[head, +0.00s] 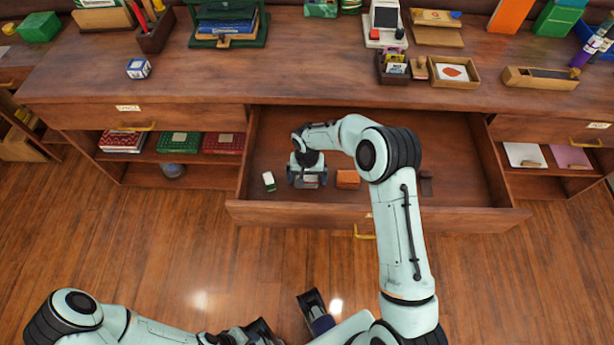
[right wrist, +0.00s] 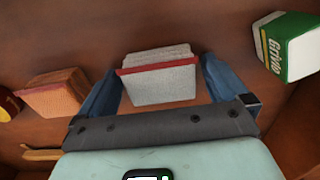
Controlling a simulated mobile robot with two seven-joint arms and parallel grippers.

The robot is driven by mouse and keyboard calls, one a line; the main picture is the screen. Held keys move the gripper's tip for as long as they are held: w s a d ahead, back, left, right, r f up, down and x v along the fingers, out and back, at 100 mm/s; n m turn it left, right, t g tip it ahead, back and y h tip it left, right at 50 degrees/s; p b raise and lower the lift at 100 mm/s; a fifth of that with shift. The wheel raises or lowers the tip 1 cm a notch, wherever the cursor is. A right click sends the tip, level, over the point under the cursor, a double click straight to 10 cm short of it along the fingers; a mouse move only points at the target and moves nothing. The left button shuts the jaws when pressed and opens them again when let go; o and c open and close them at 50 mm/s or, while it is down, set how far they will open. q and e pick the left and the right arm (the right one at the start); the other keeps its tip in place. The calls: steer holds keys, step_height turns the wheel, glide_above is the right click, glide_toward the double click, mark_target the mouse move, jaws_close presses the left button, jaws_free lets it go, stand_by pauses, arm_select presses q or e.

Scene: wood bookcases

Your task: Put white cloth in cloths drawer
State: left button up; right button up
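The white cloth (right wrist: 160,78), a folded pale block with a red edge, lies on the floor of the open drawer (head: 465,215). My right gripper (head: 307,181) is inside the drawer over the cloth. In the right wrist view, the fingers of my right gripper (right wrist: 158,88) stand apart on either side of the cloth, with small gaps. The drawer's label is too small to read. My left gripper (head: 288,318) is low in the head view, outside the drawer, and its finger state is unclear.
In the drawer, a green-and-white box (head: 269,181) is left of my right gripper, an orange folded block (head: 348,179) right of it, and a dark item (head: 427,183) further right. The desktop (head: 290,75) behind holds stationery. Free room remains on the drawer's right.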

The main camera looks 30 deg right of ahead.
mark_target(307, 177)
steer(key=shift+r, duration=0.55)
step_height(307, 177, up, 11)
steer(key=p, duration=0.1)
steer(key=shift+r, duration=0.1)
